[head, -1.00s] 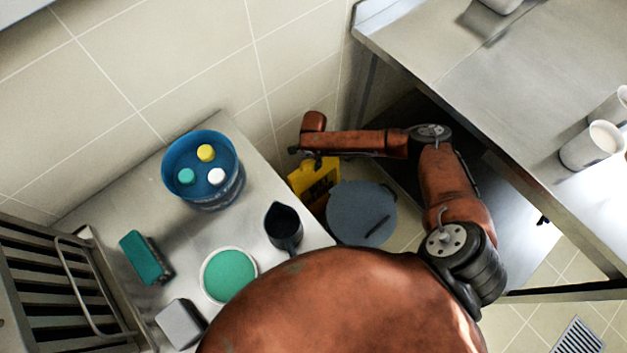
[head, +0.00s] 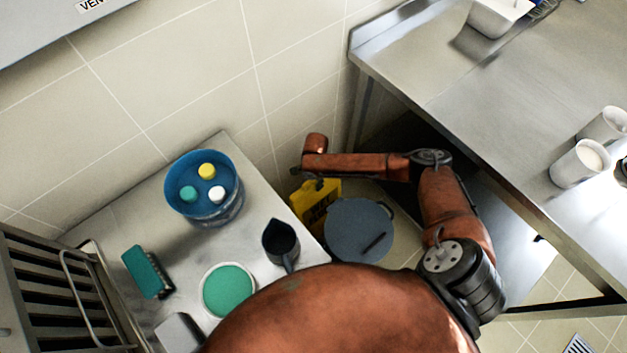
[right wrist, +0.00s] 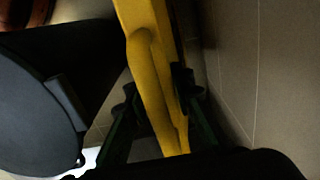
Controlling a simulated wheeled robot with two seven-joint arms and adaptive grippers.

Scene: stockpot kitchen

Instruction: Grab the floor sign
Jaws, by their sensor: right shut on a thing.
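The yellow floor sign (head: 314,201) stands in the gap by the wall in the head view, between the steel counter and the grey-blue lidded pot. In the right wrist view the yellow sign (right wrist: 150,75) runs between my fingers. My right gripper (right wrist: 156,97) is shut on it, one dark finger on each side. In the head view the gripper is mostly hidden under my right arm's end, just above the sign. The sign's lower part is hidden by the counter and pot. My left gripper is in neither view.
The grey-blue pot (head: 357,230) stands close beside the sign. A steel table (head: 455,95) stands above my right forearm's right side.

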